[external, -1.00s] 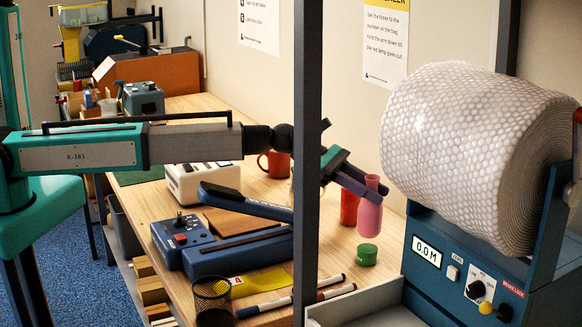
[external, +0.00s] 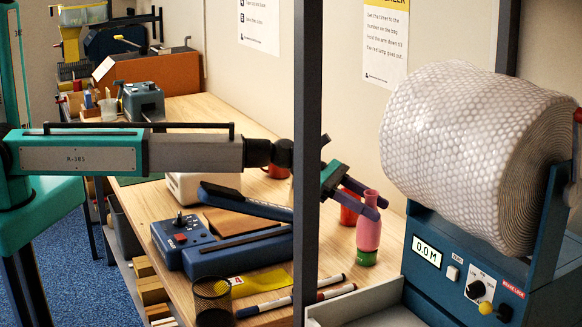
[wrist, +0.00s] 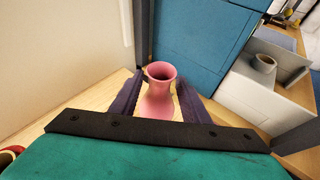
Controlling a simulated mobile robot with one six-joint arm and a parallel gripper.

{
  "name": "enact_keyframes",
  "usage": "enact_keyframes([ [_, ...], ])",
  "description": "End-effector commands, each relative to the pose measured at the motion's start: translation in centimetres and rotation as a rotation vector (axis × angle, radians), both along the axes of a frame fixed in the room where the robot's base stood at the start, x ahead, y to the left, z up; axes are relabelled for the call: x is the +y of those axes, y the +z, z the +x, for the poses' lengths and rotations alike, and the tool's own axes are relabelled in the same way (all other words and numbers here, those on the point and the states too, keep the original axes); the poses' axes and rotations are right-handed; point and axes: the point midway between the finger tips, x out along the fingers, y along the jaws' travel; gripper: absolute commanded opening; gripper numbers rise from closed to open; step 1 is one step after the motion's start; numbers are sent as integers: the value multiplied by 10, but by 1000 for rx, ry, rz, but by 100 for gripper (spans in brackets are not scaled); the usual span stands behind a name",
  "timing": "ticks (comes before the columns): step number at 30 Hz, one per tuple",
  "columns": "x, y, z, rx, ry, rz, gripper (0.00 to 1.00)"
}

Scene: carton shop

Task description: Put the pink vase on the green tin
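The pink vase (external: 368,232) stands upright on the green tin (external: 367,257) on the wooden bench. The tin's lower part shows beneath the vase's base. My gripper (external: 382,209) is at the vase's neck, with its two purple fingers spread apart. In the wrist view the vase (wrist: 160,92) is between the fingers (wrist: 158,98), with gaps at its sides. The gripper is open around the vase, not shut on it. The tin is hidden in the wrist view.
A red container (external: 350,208) stands close behind the vase. The bubble-wrap roll (external: 470,150) on its blue machine (external: 440,275) is close on the right. Markers (external: 300,295) lie in front. A dark post (external: 307,120) blocks part of the external view.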

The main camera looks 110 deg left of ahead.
Motion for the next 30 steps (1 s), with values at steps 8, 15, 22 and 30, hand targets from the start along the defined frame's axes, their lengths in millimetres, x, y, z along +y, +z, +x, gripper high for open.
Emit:
enact_keyframes([
  [8,0,0,0,0,0,0,46],
  [15,0,4,-4,-1,1,0,46],
  [22,3,10,-21,-1,2,1,46],
  [30,6,22,-51,-1,0,1,46],
])
